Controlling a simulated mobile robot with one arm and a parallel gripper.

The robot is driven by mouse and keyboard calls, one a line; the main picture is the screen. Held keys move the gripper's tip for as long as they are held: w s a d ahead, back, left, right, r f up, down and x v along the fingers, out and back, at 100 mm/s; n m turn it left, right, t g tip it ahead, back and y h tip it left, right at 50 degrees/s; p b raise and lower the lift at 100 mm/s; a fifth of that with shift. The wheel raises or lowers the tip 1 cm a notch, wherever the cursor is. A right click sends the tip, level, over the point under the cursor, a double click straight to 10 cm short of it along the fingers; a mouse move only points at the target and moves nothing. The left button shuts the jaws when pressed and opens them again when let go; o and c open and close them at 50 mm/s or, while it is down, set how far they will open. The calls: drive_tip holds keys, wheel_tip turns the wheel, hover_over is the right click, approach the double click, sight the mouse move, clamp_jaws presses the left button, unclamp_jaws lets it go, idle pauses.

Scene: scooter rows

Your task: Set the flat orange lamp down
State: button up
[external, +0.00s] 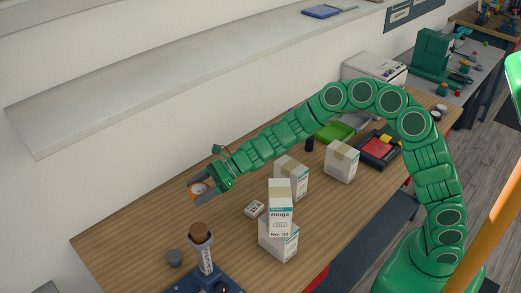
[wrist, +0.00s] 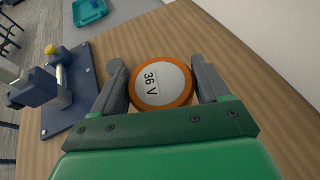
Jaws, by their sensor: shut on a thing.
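The flat orange lamp (wrist: 162,80) is a round disc with an orange rim and a pale face marked "36 V". It sits between the two grey fingers of my gripper (wrist: 161,87) in the wrist view. In the external view, my gripper (external: 200,190) holds the lamp (external: 198,187) at the end of the green arm, over the left part of the wooden bench (external: 140,232). The lamp seems to be above the bench top, but its exact height cannot be told. The lamp's underside is hidden.
Bare wood lies left of my gripper. A shelf (external: 180,90) runs along the wall.

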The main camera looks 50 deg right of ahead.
drive_tip(key=shift+d+r, duration=0.15)
drive_tip(key=shift+d, duration=0.1)
drive_tip(key=w+d+f+n+g, duration=0.1)
drive_tip(key=w+d+f+g, duration=0.1)
drive_tip(key=w+d, duration=0.5)
drive_tip(key=w+d+f+n+g, duration=0.15)
drive_tip(key=w+d, duration=0.35)
drive_tip(key=d, duration=0.5)
drive_tip(key=shift+y, duration=0.4)
drive_tip(key=shift+s+a+f, duration=0.1)
drive_tip(key=shift+s+f, duration=0.05)
drive_tip(key=shift+f, duration=2.15)
drive_tip(key=shift+s+a+f, duration=0.1)
drive_tip(key=shift+f, duration=2.2)
drive_tip(key=shift+f, duration=0.2)
drive_tip(key=o, duration=1.1)
